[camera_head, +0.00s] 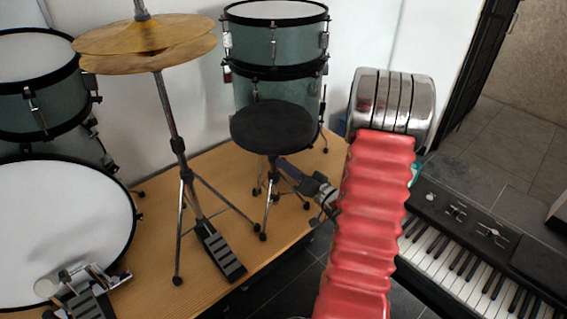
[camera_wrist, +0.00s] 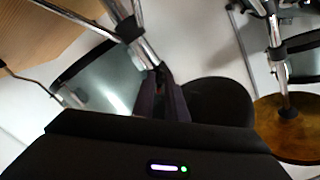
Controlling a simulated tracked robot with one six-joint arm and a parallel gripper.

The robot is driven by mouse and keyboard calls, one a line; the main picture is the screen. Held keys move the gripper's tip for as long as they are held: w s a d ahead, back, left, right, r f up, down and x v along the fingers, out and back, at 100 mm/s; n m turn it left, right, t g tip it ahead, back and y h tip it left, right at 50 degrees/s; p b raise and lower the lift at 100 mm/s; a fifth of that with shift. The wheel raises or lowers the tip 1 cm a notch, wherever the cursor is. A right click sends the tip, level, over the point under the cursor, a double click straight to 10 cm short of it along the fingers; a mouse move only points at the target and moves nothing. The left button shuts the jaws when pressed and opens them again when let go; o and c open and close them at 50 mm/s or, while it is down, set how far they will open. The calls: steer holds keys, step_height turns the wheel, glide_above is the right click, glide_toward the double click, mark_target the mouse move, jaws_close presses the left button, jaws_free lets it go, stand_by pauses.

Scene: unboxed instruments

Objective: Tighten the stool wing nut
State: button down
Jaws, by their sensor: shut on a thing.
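The drum stool has a round black seat (camera_head: 272,127) on a metal post and splayed legs, standing on the wooden platform. My gripper (camera_head: 282,164) reaches in from the right, just below the seat, at the post. In the wrist view the scene appears upside down, with the stool's chrome post (camera_wrist: 139,45) above my gripper's dark fingers (camera_wrist: 160,70) and the seat (camera_wrist: 222,101) to their right. The fingers are close together, shut on the wing nut at the post. The wing nut itself is mostly hidden between the fingertips, so its angle cannot be told.
A hi-hat stand with brass cymbals (camera_head: 145,34) and a pedal (camera_head: 221,254) stands left of the stool. A teal drum (camera_head: 275,42) is behind it, and a bass drum (camera_head: 66,232) is at left. A keyboard (camera_head: 480,250) lies at right. The wooden platform (camera_head: 215,160) ends before dark tiles.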

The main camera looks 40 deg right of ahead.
steer(key=m, duration=0.4)
steer(key=shift+m, duration=0.7)
steer(key=m, duration=0.2)
steer(key=shift+m, duration=0.4)
steer(key=c, duration=1.8)
jaws_free()
